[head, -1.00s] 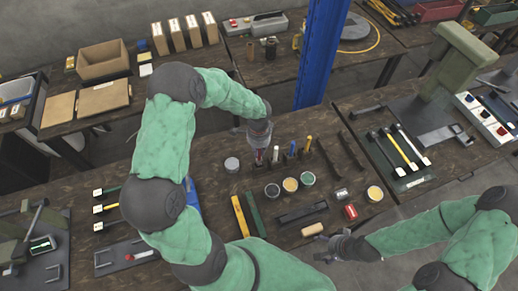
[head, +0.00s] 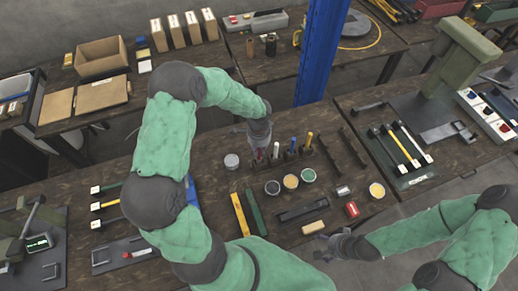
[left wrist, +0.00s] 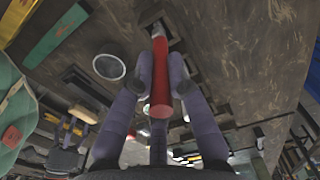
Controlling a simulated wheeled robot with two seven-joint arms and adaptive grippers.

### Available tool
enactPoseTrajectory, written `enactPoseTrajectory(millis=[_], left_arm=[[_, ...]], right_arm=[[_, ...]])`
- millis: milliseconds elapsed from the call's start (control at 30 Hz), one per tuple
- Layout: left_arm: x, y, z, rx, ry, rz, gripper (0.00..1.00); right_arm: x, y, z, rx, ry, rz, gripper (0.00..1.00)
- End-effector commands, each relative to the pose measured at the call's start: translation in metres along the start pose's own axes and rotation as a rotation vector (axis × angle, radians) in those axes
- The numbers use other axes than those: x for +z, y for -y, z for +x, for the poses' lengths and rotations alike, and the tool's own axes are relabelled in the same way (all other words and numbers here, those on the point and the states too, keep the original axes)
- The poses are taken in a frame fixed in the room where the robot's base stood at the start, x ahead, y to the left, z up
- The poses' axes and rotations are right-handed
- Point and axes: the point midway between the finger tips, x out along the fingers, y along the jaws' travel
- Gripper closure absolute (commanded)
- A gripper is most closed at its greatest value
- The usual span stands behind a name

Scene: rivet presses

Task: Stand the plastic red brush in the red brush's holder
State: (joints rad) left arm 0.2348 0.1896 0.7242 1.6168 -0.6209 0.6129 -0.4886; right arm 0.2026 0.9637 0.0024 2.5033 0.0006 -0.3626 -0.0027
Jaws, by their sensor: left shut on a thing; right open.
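The red brush (left wrist: 160,78) is between the fingers of my left gripper (left wrist: 160,88), its round handle end toward the camera in the left wrist view. Its pale far end points at a dark block (left wrist: 174,40), which looks like its holder. I cannot tell whether the tip is inside it or just above. In the head view my left gripper (head: 261,152) is low over the left end of a row of small dark holders, and its fingers hide much of the brush. My right gripper (head: 325,250) is open and empty near the table's front edge.
A blue-handled brush (head: 293,144) and a yellow-handled brush (head: 309,140) stand to the right. Paint pots, including a green one (head: 308,175), stand in front. A grey round lid (head: 231,161) lies left of my gripper. A blue post (head: 325,50) rises behind the table.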

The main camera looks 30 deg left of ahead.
Motion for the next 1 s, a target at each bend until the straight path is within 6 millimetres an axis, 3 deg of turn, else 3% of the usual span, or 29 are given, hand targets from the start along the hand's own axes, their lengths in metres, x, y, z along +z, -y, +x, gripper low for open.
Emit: enactPoseTrajectory(millis=[1000], left_arm=[[0.000, 0.000, 0.018, 0.000, 0.000, 0.000, 1.00]], right_arm=[[-0.001, -0.005, 0.014, 0.000, 0.000, 0.000, 0.26]])
